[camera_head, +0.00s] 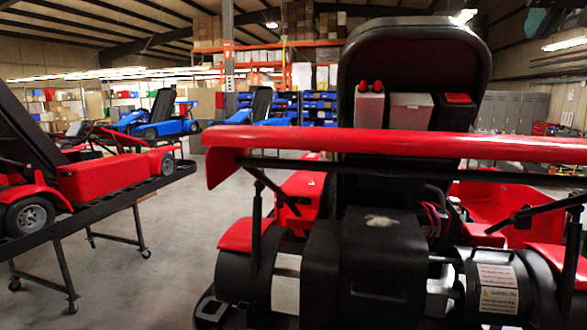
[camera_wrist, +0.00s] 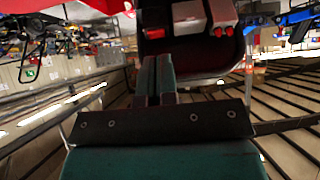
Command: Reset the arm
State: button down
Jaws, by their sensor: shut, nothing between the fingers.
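My gripper (camera_wrist: 156,64) shows in the wrist view, its two teal fingers side by side with nothing held. The wrist picture is upside down. In front of the fingers is the black seat back (camera_wrist: 212,62) of the near red kart. The same seat back (camera_head: 415,58) stands tall in the head view, behind a red rear wing (camera_head: 400,145). My gripper cannot be made out in the head view; a dark green shape at its top right corner may be part of my arm.
Grey boxes (camera_head: 411,112) sit against the seat back. Another red kart (camera_head: 95,182) rests on a black wheeled stand (camera_head: 120,205) at left. Blue karts (camera_head: 155,122) stand further back. Grey floor (camera_head: 150,270) is clear between the two red karts.

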jog(key=s+a+f+n+g+y+b, duration=0.15)
jog(key=a+f, duration=0.25)
jog(key=f, duration=0.5)
jog(key=a+f+n+g+y+b, duration=0.1)
jog(key=a+f+n+b, duration=0.1)
jog(key=a+f, duration=0.45)
jog(key=a+f+n+g+y+b, duration=0.1)
jog(key=a+f+n+y+b, duration=0.1)
jog(key=f, duration=0.8)
jog(key=s+a+f+n+g+y+b, duration=0.1)
jog(key=s+a+f+g, duration=0.1)
jog(key=s+f, duration=0.4)
jog(key=s+a+f+n+g+b, duration=0.2)
jog(key=s+a+f, duration=0.3)
jog(key=f, duration=0.4)
jog(key=s+a+f+n+g+y+b, duration=0.1)
jog(key=s+a+f+g+b, duration=0.1)
jog(key=s+f, duration=0.5)
jog(key=shift+a+f+n+y, duration=0.2)
jog(key=shift+a+n+y, duration=0.15)
jog(key=shift+a, duration=0.55)
